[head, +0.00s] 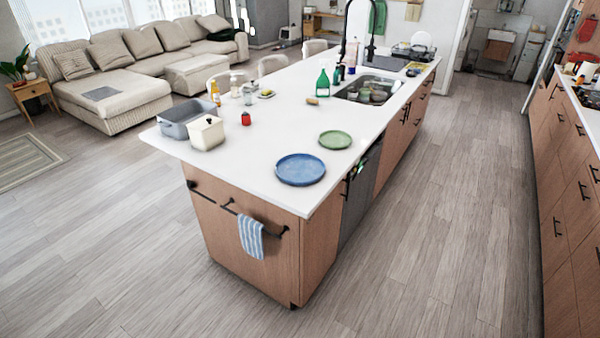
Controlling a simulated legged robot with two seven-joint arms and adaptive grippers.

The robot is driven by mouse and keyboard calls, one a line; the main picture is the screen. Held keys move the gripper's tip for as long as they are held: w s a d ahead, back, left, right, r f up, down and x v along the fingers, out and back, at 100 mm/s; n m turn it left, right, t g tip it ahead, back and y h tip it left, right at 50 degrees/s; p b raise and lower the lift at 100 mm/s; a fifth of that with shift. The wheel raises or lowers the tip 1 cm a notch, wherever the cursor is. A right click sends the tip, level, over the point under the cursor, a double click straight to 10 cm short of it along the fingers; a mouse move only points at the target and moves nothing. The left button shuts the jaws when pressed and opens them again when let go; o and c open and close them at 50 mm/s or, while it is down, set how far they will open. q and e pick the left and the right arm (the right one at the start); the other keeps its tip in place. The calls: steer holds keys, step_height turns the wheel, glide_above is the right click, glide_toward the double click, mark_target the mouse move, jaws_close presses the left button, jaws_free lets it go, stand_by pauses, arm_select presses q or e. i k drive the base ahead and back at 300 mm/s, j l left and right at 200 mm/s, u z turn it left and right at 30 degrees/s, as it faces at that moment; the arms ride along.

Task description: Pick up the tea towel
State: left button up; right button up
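The tea towel (251,236) is blue and white striped. It hangs over the dark bar handle (240,212) on the near end of the kitchen island (240,175), toward the bar's right part. Its lower edge hangs free above the floor. Neither of my grippers shows in the head view, and nothing touches the towel.
A blue plate (300,169) and a green plate (335,140) lie on the worktop above. A grey tub (186,120) and a cream container (207,133) stand at its left corner. The wooden floor (120,260) around the island's near end is clear. Counters (570,190) line the right.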

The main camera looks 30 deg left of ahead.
mark_target(250, 230)
steer(key=j+u, duration=0.1)
steer(key=u, duration=1.4)
